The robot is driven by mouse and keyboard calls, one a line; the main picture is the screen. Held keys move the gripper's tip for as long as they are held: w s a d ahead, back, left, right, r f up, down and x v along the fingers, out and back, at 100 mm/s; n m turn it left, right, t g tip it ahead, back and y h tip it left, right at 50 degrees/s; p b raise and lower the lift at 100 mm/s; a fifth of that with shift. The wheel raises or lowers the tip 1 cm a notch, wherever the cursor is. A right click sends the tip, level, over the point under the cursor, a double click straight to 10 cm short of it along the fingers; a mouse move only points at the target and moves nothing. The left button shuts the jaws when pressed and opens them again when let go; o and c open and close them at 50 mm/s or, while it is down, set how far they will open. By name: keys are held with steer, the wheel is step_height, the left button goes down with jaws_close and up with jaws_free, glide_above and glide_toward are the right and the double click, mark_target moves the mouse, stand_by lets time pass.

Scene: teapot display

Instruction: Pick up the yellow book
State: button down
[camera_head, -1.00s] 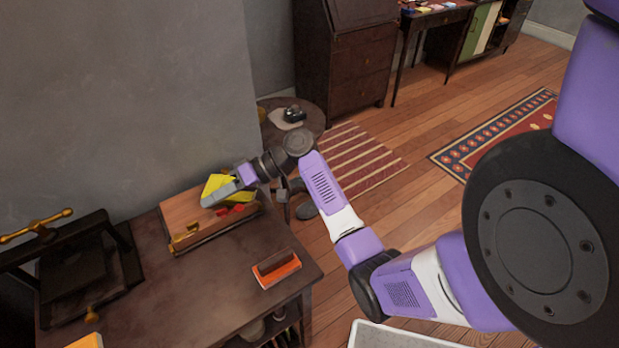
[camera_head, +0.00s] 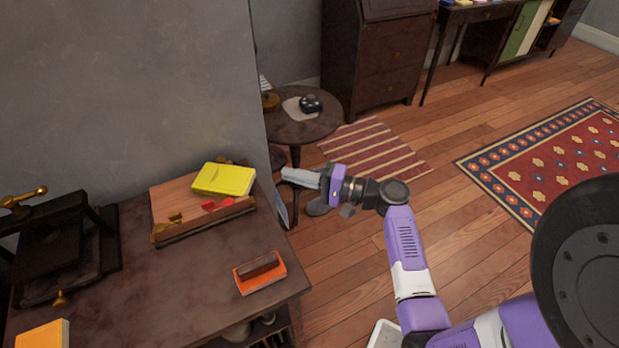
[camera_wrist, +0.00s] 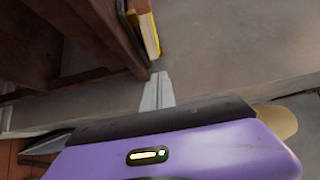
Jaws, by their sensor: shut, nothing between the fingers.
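The yellow book (camera_head: 224,179) lies flat on top of a wooden box (camera_head: 178,207) on the dark table, near the wall. It also shows in the wrist view (camera_wrist: 148,32), with its yellow cover and pale page edge at the top. My gripper (camera_head: 286,176) is to the right of the book, beyond the table's right edge, over the floor. A gap separates it from the book. Its fingers (camera_wrist: 158,90) are together and empty in the wrist view.
An orange-and-brown object (camera_head: 260,272) lies near the table's (camera_head: 170,290) right edge. A black press (camera_head: 60,245) stands at the left. An orange-yellow book (camera_head: 44,334) lies at the front left. A round side table (camera_head: 305,128) stands behind my gripper.

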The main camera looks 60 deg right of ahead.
mark_target(250, 182)
steer(key=shift+w+a+p, duration=0.1)
steer(key=shift+w+a, duration=0.55)
steer(key=shift+w, duration=0.25)
steer(key=shift+w+a+p, duration=0.15)
steer(key=shift+w+a, duration=0.55)
steer(key=shift+w, duration=0.2)
steer(key=shift+w+a+p, duration=0.1)
steer(key=shift+w+a, duration=0.55)
steer(key=shift+w, duration=0.25)
steer(key=w+a, duration=0.1)
steer(key=a, duration=0.1)
steer(key=shift+w+a, duration=0.4)
